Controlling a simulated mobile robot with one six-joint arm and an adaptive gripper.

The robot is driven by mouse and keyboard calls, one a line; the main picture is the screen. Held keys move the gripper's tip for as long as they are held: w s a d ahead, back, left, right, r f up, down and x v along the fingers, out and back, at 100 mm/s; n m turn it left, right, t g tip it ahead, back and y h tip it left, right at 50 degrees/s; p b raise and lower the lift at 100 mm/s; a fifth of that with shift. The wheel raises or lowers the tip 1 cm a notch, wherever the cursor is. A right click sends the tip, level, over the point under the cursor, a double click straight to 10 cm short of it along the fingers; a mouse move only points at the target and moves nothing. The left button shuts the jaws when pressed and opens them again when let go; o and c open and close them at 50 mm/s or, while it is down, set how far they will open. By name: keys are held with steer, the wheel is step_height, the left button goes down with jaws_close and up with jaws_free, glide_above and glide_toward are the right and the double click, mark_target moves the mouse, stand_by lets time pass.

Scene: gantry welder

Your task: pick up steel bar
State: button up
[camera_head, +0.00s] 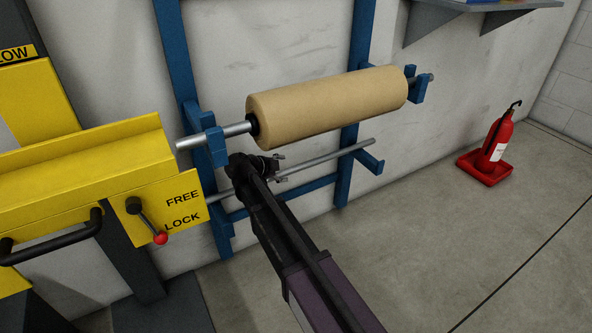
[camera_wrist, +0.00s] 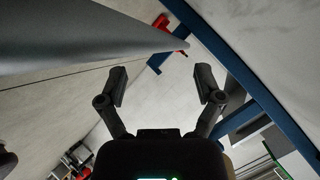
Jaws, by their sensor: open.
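The steel bar (camera_head: 330,157) is a thin grey rod on the lower hooks of the blue rack, below a tan roll. My gripper (camera_head: 281,168) is at the middle of the bar in the head view and hides part of it. In the wrist view my gripper (camera_wrist: 162,82) is open, with two dark fingers apart and nothing between them. A large grey rod, apparently the steel bar (camera_wrist: 80,45), crosses the upper left there, past the fingertips. I cannot tell whether the fingers touch it.
The tan roll (camera_head: 330,102) sits on a rod in the upper hooks, just above my gripper. The blue rack (camera_head: 180,55) stands against the wall. A yellow machine (camera_head: 80,175) with a lever is at left. A red extinguisher (camera_head: 497,138) stands at right; the floor before it is clear.

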mark_target(292, 169)
steer(key=b+x, duration=0.2)
steer(key=x, duration=0.1)
steer(key=shift+d+f, duration=0.15)
steer(key=shift+f, duration=0.05)
steer(key=shift+b+x, duration=0.3)
steer(key=shift+x, duration=0.6)
steer(key=shift+r, duration=0.15)
steer(key=shift+c, duration=0.3)
jaws_close()
